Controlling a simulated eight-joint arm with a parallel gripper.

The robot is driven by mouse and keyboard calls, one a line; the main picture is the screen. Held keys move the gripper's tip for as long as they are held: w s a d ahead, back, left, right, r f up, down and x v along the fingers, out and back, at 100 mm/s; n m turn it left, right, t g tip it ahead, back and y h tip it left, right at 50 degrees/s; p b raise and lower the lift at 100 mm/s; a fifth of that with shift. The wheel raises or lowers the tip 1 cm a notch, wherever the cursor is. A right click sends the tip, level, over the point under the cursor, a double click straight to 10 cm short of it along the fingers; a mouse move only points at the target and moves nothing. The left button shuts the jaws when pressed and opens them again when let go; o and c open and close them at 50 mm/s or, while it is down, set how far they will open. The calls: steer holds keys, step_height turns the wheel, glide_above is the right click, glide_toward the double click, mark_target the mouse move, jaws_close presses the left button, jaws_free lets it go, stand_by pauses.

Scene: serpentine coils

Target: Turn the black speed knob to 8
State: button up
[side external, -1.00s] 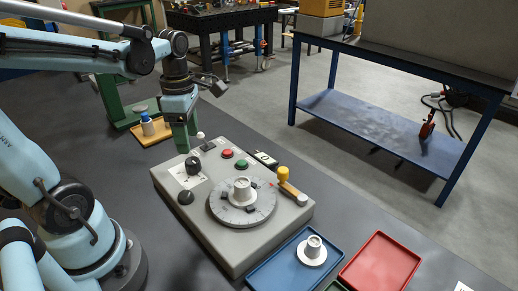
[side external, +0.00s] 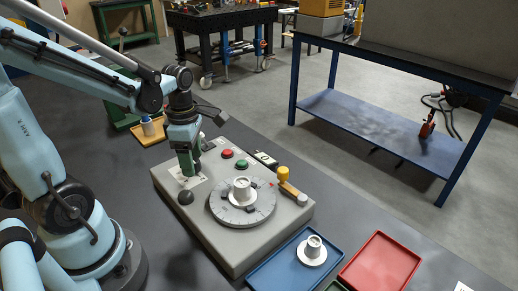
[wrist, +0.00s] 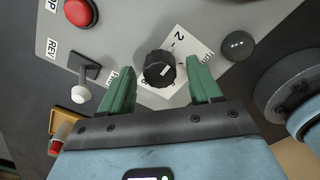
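The black speed knob (wrist: 159,68) is ribbed and sits on a white dial plate (wrist: 180,42) with a "2" and partly hidden lettering. A small white mark shows on its lower edge in the wrist view. My gripper (wrist: 161,80) has green fingers, one on each side of the knob. Gaps show between the fingers and the knob, so it is open and empty. In the side view my gripper (side external: 188,166) stands over the dial plate and hides the knob. The figure 8 cannot be read in either view.
A white-tipped toggle (wrist: 80,95) is left in the wrist view.

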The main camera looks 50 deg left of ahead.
steer(key=c, duration=1)
